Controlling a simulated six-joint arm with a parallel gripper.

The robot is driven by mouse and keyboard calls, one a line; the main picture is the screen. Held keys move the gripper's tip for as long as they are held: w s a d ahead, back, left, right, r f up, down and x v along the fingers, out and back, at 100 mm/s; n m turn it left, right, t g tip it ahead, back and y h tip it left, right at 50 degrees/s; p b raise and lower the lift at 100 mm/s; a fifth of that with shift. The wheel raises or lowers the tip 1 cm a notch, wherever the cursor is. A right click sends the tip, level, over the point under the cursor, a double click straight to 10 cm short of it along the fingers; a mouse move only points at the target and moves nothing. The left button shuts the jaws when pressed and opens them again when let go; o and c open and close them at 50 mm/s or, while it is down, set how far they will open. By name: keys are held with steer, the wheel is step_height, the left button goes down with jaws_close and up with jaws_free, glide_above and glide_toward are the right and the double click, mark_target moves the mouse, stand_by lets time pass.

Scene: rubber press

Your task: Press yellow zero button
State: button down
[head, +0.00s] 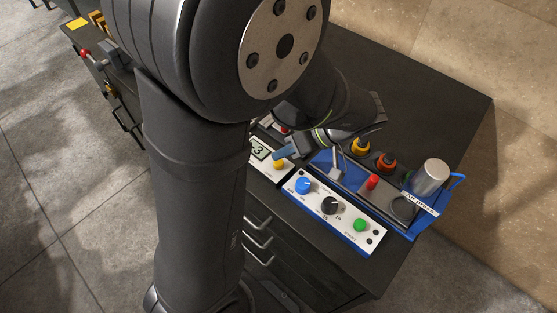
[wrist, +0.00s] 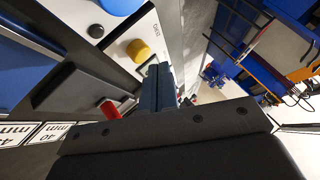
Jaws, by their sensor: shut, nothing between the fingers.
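The yellow zero button (head: 278,164) is on the white front panel of a small unit with a digital display (head: 260,152). My arm hides part of this unit in the head view. In the wrist view the yellow button (wrist: 138,50) stands out from the white panel, just beyond my fingertips and slightly to their left. My gripper (head: 280,154) is shut and empty, with its blue-grey fingertips close above the button. The fingers also show in the wrist view (wrist: 158,72). A small gap seems to lie between the fingertips and the button, but contact is hard to judge.
The dark cabinet top (head: 440,95) is clear at the back right.

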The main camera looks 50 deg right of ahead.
mark_target(283, 163)
steer(key=shift+f, duration=0.1)
steer(key=shift+f, duration=0.35)
steer(key=shift+f, duration=0.75)
stand_by(0.8)
stand_by(0.3)
steer(key=shift+r, duration=1.2)
steer(key=shift+r, duration=2.5)
steer(key=shift+f, duration=0.1)
